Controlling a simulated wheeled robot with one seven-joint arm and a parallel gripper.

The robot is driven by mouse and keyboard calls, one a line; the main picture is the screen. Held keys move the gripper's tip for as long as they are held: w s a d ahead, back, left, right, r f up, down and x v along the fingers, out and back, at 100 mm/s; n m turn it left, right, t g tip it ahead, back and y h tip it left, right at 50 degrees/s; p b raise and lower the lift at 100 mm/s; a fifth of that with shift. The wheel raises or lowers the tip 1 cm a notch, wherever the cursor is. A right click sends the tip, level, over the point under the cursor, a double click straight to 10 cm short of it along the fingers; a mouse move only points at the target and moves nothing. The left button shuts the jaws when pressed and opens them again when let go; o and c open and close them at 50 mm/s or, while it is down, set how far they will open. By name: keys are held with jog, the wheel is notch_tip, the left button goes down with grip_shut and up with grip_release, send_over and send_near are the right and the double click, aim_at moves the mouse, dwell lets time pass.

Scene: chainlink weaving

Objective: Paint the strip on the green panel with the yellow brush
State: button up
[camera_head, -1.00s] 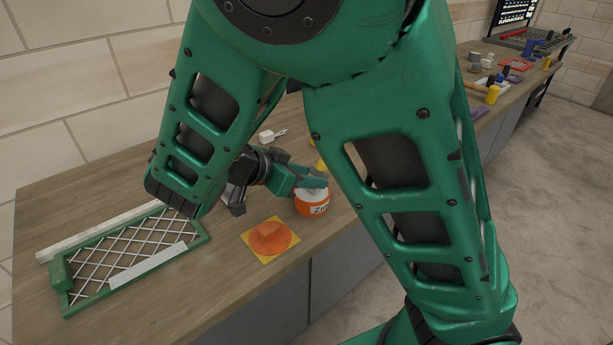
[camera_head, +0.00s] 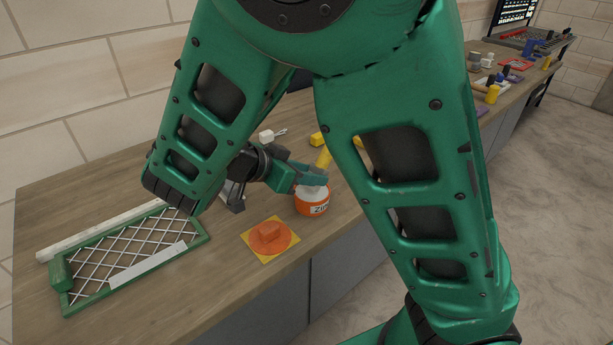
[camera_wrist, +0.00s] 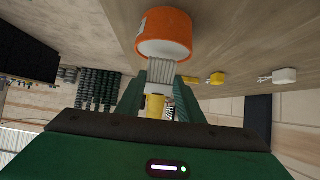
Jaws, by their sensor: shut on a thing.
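The yellow brush (camera_head: 324,158) is held in my shut gripper (camera_head: 308,179), above the orange pot (camera_head: 312,206). In the wrist view, its yellow handle (camera_wrist: 155,107) is between the fingers of my gripper (camera_wrist: 157,100), and its pale bristles (camera_wrist: 161,71) are at the mouth of the pot (camera_wrist: 164,34). I cannot tell how deep the bristles are in the pot. The green panel (camera_head: 204,240), a frame with a wire lattice, lies at the left of the bench. A flat grey strip (camera_head: 148,264) lies along its front side.
An orange lid-like piece (camera_head: 270,237) on a yellow square (camera_head: 256,248) lies between panel and pot. A pale bar (camera_head: 95,232) lies behind the panel. A small white-headed tool (camera_head: 266,135) and a yellow block (camera_head: 316,139) are behind my gripper. Bare wood lies in front of the panel.

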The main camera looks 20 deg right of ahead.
aim_at(322, 155)
jog(key=shift+r, duration=3.05)
